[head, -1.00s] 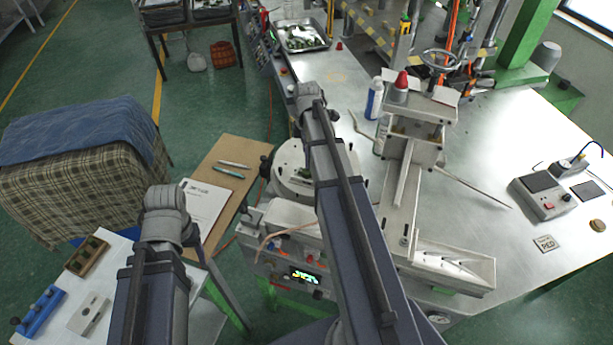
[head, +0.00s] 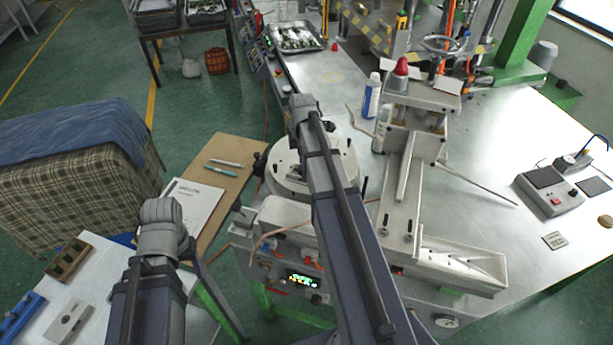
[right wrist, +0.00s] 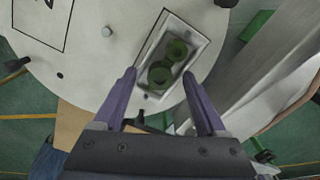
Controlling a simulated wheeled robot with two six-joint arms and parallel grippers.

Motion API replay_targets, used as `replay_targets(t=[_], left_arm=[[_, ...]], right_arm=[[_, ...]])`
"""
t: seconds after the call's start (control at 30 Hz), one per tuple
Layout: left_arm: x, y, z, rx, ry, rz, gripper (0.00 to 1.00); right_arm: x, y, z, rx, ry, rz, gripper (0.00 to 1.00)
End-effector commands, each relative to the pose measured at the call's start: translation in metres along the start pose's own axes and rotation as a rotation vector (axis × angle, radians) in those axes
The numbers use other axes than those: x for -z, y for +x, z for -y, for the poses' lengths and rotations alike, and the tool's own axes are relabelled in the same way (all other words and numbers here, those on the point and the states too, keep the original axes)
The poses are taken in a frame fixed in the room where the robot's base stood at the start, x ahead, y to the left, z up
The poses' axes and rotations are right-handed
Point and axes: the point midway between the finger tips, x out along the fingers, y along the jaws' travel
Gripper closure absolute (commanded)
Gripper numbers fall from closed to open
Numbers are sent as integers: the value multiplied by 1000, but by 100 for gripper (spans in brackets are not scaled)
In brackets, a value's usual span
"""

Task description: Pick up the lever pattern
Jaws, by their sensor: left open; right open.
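A green piece with two rounded lobes, which looks like the lever pattern (right wrist: 176,49), lies in a pale rectangular mould (right wrist: 151,92) on a round white table (right wrist: 105,75). My right gripper (right wrist: 160,75) is open, its two fingers apart on either side of the mould's near end in the right wrist view. I cannot tell its height above the pattern. In the head view, my right arm covers part of the round table (head: 285,176) and hides the pattern and the right gripper. My left arm shows at the lower left, but its gripper is not seen.
Dark clamps or knobs stand around the round table. A metal tray (head: 297,38) with green pieces is at the back.

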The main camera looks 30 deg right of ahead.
Motion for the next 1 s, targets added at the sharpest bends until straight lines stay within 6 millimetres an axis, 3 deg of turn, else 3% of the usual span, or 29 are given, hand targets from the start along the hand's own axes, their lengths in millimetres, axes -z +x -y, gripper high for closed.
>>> replay_targets(t=[0.17,0.8,1.0], left_arm=[[0,-1,0,0,0,0,41],[0,-1,0,0,0,0,41],[0,-1,0,0,0,0,41]], right_arm=[[0,-1,0,1,0,0,27],[0,-1,0,0,0,0,99],[0,-1,0,0,0,0,100]])
